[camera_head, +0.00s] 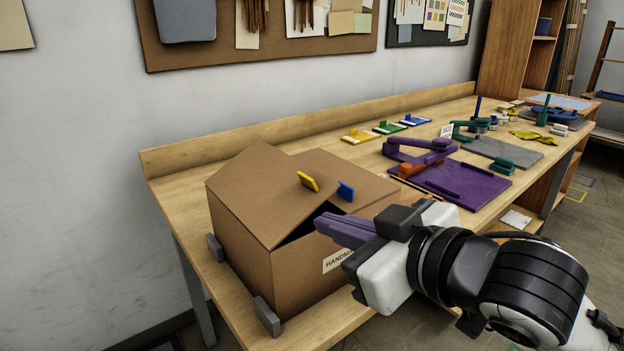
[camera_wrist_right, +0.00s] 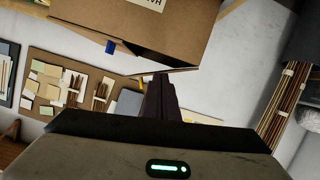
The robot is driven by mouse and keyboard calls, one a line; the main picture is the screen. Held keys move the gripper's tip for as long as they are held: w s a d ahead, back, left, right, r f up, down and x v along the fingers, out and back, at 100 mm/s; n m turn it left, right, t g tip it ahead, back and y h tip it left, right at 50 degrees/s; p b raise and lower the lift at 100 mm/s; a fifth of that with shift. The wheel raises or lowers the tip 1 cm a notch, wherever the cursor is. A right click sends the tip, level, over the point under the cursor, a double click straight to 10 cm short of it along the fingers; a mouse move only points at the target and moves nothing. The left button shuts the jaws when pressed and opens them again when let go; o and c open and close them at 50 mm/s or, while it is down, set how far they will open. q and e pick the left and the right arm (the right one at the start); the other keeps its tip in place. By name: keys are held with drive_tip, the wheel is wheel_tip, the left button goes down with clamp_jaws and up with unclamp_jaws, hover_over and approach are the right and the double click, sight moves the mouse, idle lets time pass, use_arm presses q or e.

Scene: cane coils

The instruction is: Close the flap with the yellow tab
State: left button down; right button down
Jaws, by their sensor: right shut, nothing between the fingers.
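A brown cardboard box (camera_head: 308,270) stands on the near end of the wooden bench. Its left flap (camera_head: 262,190) carries the yellow tab (camera_head: 308,181) and is tilted, with a dark gap under its near edge. Another flap (camera_head: 350,174) with a blue tab (camera_head: 346,191) lies to the right of it. My right gripper (camera_head: 322,222) is shut and empty, its purple fingers at the gap by the box's front edge; I cannot tell if they touch. In the right wrist view the fingers (camera_wrist_right: 160,82) point at the box (camera_wrist_right: 140,25), and the blue tab (camera_wrist_right: 110,46) shows. My left gripper is not in view.
Grey blocks (camera_head: 267,316) stand against the box's left side. Behind the box are a purple mat (camera_head: 468,184), a purple tool (camera_head: 420,150), coloured trays (camera_head: 360,135) and a grey mat (camera_head: 502,150). The wall is close on the left.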

wheel_tip(320, 180, up, 10)
drive_tip(key=s+n+t, duration=0.1)
drive_tip(key=s+n, duration=0.1)
drive_tip(key=s, duration=0.1)
drive_tip(key=x, duration=1)
drive_tip(key=shift+w+d+r, duration=0.15)
drive_tip(key=shift+w+d, duration=0.2)
drive_tip(key=shift+w, duration=0.05)
drive_tip(key=shift+w+d+f, duration=0.1)
drive_tip(key=shift+d+f, duration=0.2)
drive_tip(key=shift+f, duration=0.3)
drive_tip(key=shift+w+d+f, duration=0.1)
drive_tip(key=shift+d+f, duration=0.2)
drive_tip(key=shift+f, duration=0.3)
drive_tip(key=shift+w+d+f, duration=0.1)
drive_tip(key=shift+f, duration=0.35)
